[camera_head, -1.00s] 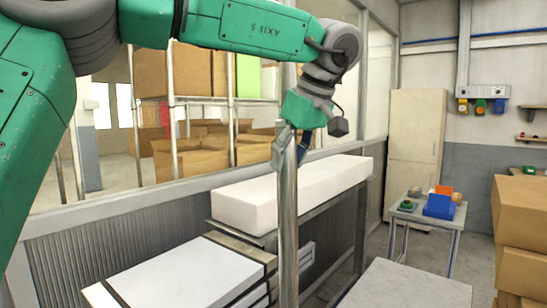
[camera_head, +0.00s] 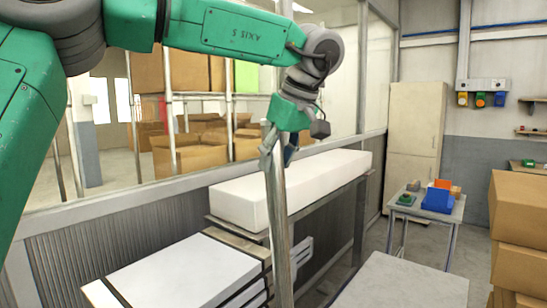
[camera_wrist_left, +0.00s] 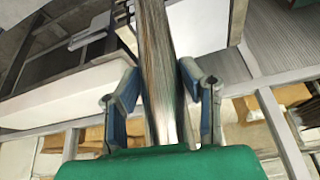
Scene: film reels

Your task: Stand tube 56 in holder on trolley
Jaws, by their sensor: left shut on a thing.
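A long silver metal tube (camera_head: 279,225) stands nearly upright in the head view, its lower end out of the frame. My left gripper (camera_head: 277,155) is shut on the tube near its top. In the left wrist view the tube (camera_wrist_left: 157,60) runs between the two blue-padded fingers of the left gripper (camera_wrist_left: 152,95). No number is readable on the tube. I cannot make out the holder or tell which surface is the trolley. My right gripper is not in view.
A long white block (camera_head: 235,205) lies on a shelf behind the tube, with white flat boxes (camera_head: 185,275) below it. A grey tabletop (camera_head: 400,285) is at front right. A small table with a blue bin (camera_head: 437,200) and stacked cardboard boxes (camera_head: 520,215) stand at right.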

